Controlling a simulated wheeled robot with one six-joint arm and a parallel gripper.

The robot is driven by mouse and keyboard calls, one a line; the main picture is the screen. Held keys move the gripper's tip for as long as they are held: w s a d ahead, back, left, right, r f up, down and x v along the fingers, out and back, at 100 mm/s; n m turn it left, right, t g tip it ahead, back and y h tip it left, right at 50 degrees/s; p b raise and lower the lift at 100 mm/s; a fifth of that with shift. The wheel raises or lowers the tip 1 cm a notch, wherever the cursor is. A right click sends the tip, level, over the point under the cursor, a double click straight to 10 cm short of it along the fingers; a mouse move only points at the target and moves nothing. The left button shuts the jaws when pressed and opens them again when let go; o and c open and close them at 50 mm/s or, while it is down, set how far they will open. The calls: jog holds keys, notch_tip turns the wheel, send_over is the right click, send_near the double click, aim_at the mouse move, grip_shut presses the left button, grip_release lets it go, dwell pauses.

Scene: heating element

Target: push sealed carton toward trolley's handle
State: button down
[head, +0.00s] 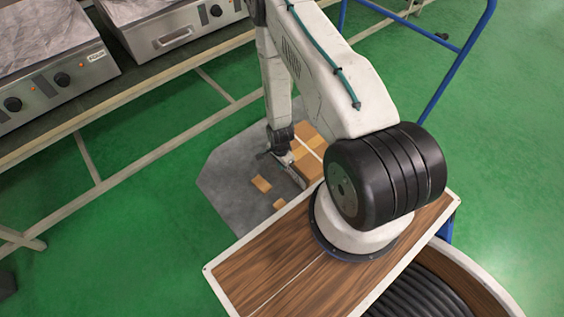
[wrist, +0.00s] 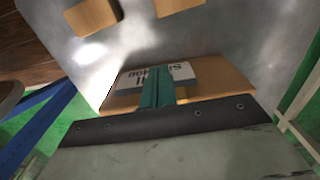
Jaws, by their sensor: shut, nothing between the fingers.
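The sealed carton (head: 313,136) is brown with a pale tape strip and lies on the grey trolley deck (head: 228,165), partly hidden behind my arm. In the wrist view the carton (wrist: 222,82) shows a brown face and a white label with dark lettering. My gripper (head: 287,158) is at the carton's left side in the head view. In the wrist view its teal fingers (wrist: 156,78) are shut and empty, overlapping the label. I cannot tell whether they touch the carton. The trolley's blue handle (head: 462,55) rises at the upper right.
Small brown boxes (head: 261,184) lie on the deck left of the carton; one shows at the wrist view's top left (wrist: 92,17). A bench (head: 150,82) with steel hot plates (head: 60,75) stands at upper left. Green floor (head: 480,130) is open at right.

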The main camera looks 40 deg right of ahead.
jog(key=d+f, duration=0.4)
jog(key=f, duration=0.2)
jog(key=shift+f, duration=0.3)
jog(key=shift+w, duration=0.15)
